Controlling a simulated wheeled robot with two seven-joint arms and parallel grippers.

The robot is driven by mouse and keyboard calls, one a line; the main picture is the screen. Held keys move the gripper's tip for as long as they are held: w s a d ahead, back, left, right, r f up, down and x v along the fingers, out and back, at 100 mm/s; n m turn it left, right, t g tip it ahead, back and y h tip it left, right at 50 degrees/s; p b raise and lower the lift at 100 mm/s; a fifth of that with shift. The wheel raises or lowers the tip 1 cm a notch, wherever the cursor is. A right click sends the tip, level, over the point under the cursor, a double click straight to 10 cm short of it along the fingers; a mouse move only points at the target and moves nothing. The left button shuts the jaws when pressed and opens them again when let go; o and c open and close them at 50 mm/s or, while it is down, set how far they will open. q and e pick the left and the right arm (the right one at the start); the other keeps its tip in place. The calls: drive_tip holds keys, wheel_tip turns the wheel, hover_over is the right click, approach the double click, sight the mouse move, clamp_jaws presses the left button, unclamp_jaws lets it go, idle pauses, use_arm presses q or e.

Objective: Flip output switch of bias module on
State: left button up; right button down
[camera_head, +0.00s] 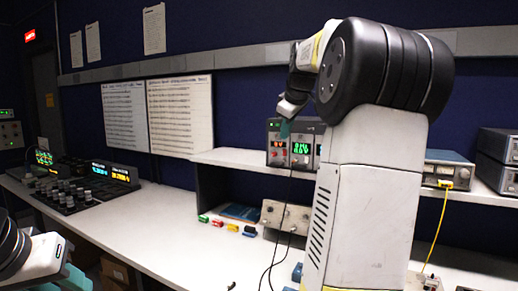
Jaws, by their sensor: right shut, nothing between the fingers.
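A small instrument (275,155) with red and green lit digits stands on the raised shelf near the middle. I cannot tell from any label whether it is the bias module, and no output switch can be made out. My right gripper (285,127) is shut and empty, its teal tip in front of the instrument's upper face. I cannot tell whether it touches. My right arm hides the instrument's right side and part of the shelf. My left gripper (76,278) shows only as a teal piece at the lower left edge.
A grey knobbed box (286,217) stands under the shelf, with dark cables hanging before it. Small coloured blocks (233,227) lie to its left. More instruments (448,170) stand on the shelf at right, one with a yellow cable. The white bench (160,225) is clear at centre left.

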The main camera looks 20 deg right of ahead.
sight(283, 153)
drive_tip(key=shift+w+f, duration=0.1)
drive_tip(key=shift+f, duration=0.05)
drive_tip(key=w+d+f, duration=0.4)
drive_tip(key=w+f, duration=0.3)
drive_tip(key=w, duration=0.1)
drive_tip(key=shift+w, duration=0.3)
drive_tip(key=shift+d, duration=0.1)
drive_tip(key=shift+w+d+r, duration=0.1)
drive_tip(key=shift+w+d, duration=0.15)
drive_tip(key=shift+d, duration=0.05)
drive_tip(key=shift+r, duration=0.1)
